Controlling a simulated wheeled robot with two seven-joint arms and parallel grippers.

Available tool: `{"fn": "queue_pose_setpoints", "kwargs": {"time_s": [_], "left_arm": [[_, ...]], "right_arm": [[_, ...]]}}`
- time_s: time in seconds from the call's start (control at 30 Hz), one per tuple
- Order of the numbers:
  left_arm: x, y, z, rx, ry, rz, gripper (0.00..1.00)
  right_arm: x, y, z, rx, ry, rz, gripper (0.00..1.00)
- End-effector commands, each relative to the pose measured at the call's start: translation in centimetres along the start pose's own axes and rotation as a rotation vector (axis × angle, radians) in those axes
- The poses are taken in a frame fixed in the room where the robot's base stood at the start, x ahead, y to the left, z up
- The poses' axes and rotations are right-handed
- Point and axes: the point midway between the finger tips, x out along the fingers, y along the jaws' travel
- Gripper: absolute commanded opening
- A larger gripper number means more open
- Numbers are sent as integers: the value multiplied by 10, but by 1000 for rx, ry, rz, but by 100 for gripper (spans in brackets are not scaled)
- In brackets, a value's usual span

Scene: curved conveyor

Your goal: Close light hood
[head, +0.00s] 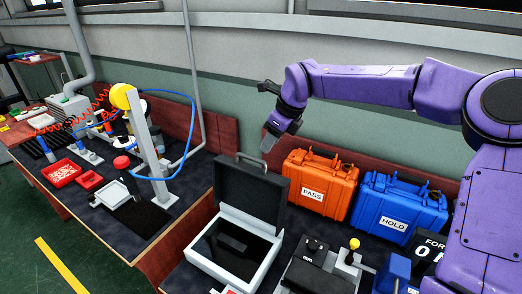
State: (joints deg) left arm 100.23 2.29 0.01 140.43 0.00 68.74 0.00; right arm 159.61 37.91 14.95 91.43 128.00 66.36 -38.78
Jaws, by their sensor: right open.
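The light hood (249,191) is a dark, shallow box-shaped lid. It stands raised, tilted back, at the rear edge of a pale square light box (198,259) with a dark top surface. A small flat dark piece (231,243) lies on that surface. My right gripper (265,116) is open and empty, in the air above and slightly right of the raised hood, apart from it. My left gripper is not in the picture.
An orange PASS case (312,193) and a blue HOLD case (391,222) stand right of the hood. A black device with a yellow-knobbed lever (353,244) sits in front of them. Left is a bench with red trays (62,173) and a pale post (147,140).

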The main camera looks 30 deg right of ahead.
Motion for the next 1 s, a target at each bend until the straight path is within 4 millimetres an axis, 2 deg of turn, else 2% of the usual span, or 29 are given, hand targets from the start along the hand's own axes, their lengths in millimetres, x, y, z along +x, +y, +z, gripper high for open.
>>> {"fn": "queue_pose_setpoints", "kwargs": {"time_s": [0.1,0.3,0.43,0.63,0.67,0.7,0.77,1.0], "left_arm": [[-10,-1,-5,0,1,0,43],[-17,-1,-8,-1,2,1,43],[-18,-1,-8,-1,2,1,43],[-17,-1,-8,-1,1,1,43],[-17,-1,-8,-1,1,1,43],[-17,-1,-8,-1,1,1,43],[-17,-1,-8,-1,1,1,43],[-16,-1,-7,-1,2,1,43]], "right_arm": [[27,0,2,-1,8,3,40],[59,0,1,-1,4,1,40],[67,0,1,-1,1,0,40],[68,0,1,-1,0,0,40],[68,0,1,-1,0,0,34],[67,0,1,-1,0,0,21],[67,0,1,-1,1,1,1],[68,1,2,-3,0,-2,0]]}}
